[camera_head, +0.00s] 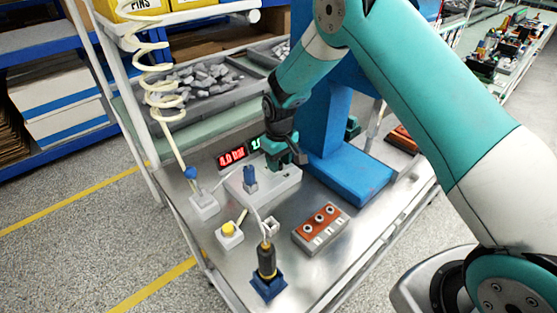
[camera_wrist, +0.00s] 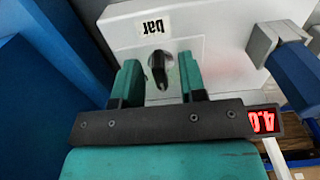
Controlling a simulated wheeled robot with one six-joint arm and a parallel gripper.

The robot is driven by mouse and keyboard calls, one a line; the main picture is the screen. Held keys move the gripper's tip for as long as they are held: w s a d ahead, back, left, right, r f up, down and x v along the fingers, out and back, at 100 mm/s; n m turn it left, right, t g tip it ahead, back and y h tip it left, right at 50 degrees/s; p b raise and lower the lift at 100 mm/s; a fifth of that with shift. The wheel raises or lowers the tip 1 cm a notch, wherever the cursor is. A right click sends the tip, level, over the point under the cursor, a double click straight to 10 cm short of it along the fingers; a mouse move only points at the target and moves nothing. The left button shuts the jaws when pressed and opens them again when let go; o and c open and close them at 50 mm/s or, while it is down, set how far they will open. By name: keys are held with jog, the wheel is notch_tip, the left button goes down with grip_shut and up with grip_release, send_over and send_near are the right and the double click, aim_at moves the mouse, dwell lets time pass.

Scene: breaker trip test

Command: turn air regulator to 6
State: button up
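A white box (camera_head: 270,190) stands on the metal bench, and its face fills the top of the wrist view (camera_wrist: 220,30). On it is a small dark knob (camera_wrist: 158,68) in a round recess, beside a label (camera_wrist: 153,25) reading "bar". My gripper (camera_wrist: 159,60) is open, with one green finger on each side of the knob and a gap to each. In the head view my gripper (camera_head: 284,155) is at the box and hides the knob. A red display (camera_head: 232,156) reads 4.0; it shows upside down in the wrist view (camera_wrist: 264,121).
A blue handle (camera_head: 250,178) stands up close to the gripper. A blue column (camera_head: 325,125) rises right behind it. A red panel with knobs (camera_head: 320,227), a yellow button box (camera_head: 229,235) and a black-yellow plug (camera_head: 267,262) are nearer. A coiled hose (camera_head: 165,100) hangs left.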

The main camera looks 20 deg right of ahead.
grip_shut()
jog(key=shift+m, duration=0.5)
jog(key=m+b, duration=0.1)
jog(key=m, duration=0.2)
jog(key=shift+a+m+b, duration=0.1)
jog(key=shift+m+b, duration=0.2)
jog(key=shift+b, duration=0.05)
jog(key=shift+m+b, duration=0.5)
jog(key=shift+m, duration=1.7)
grip_release()
